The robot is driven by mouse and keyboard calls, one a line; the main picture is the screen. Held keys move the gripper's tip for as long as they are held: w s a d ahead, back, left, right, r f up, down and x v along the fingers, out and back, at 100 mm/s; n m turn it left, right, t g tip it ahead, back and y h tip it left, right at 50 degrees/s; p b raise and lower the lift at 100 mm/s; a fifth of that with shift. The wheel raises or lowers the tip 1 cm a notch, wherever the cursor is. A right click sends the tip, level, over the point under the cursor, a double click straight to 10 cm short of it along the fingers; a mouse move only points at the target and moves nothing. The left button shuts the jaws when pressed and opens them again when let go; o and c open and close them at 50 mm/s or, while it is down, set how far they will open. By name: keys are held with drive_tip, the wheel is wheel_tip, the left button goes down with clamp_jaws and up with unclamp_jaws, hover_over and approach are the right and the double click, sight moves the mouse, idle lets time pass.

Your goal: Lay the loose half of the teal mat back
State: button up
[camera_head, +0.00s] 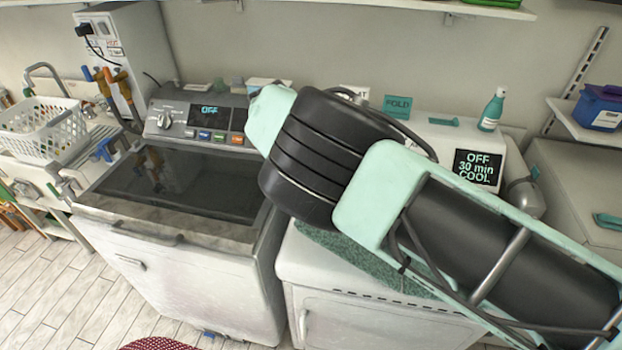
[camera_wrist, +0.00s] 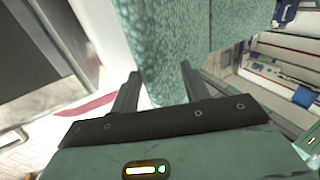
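The teal mat (camera_head: 368,262) lies on the white machine's top in the head view, mostly hidden behind my arm. In the wrist view the speckled teal mat (camera_wrist: 130,35) fills the upper middle, with a fold or edge line running down near my right finger. My gripper (camera_wrist: 160,84) has its two fingers well apart, with teal mat showing between and beyond them. I cannot tell whether the fingertips touch it. My gripper is hidden behind my arm in the head view, and so is the split between the mat's halves.
A dark-topped machine (camera_head: 180,185) stands left of the white machine (camera_head: 350,300). A teal bottle (camera_head: 492,110), a FOLD sign (camera_head: 398,106) and a display reading OFF 30 min COOL (camera_head: 478,168) are at the back. A white basket (camera_head: 42,130) stands far left.

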drive_tip(key=v, duration=0.8)
idle(1.1)
